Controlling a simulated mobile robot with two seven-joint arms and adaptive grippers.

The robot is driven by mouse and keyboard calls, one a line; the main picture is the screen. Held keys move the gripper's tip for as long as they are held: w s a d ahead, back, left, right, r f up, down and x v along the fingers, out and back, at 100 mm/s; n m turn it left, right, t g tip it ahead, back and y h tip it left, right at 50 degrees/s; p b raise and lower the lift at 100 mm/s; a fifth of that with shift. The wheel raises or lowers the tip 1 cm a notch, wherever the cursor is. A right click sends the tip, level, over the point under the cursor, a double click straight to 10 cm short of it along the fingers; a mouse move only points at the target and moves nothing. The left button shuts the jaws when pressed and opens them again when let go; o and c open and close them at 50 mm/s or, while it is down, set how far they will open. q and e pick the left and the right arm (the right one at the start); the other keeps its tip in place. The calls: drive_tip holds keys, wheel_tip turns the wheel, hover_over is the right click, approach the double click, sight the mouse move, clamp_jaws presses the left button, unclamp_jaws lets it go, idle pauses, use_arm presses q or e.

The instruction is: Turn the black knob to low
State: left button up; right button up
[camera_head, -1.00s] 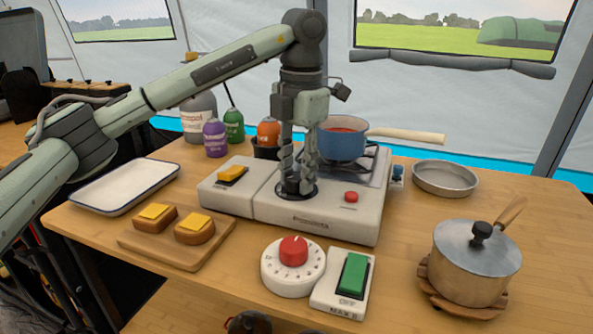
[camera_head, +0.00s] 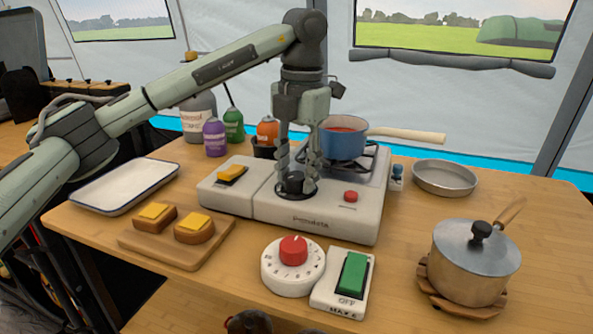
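The black knob (camera_head: 293,184) sits on the front of the white camp stove (camera_head: 325,218), in a dark round base, left of a red button. My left gripper (camera_head: 298,173) points straight down over the knob from above. Its two fingers stand apart on either side, and the knob's top shows between them. The fingertips are at about the knob's height; whether they touch it I cannot tell. The knob's pointer and any setting marks are too small to read.
A blue pot (camera_head: 342,143) with a long handle stands on the burner behind. The stove also bears a yellow switch (camera_head: 231,173) and red button (camera_head: 351,196). In front are a red-knobbed dial (camera_head: 292,266) and a green switch (camera_head: 352,274). A lidded pot (camera_head: 470,265) stands right.

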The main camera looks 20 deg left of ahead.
sight(299, 177)
use_arm(q)
drive_tip(key=shift+o, duration=1.2)
drive_tip(key=shift+r, duration=0.1)
wheel_tip(299, 177, up, 12)
drive_tip(key=shift+d, duration=0.3)
drive_tip(key=shift+s, duration=0.15)
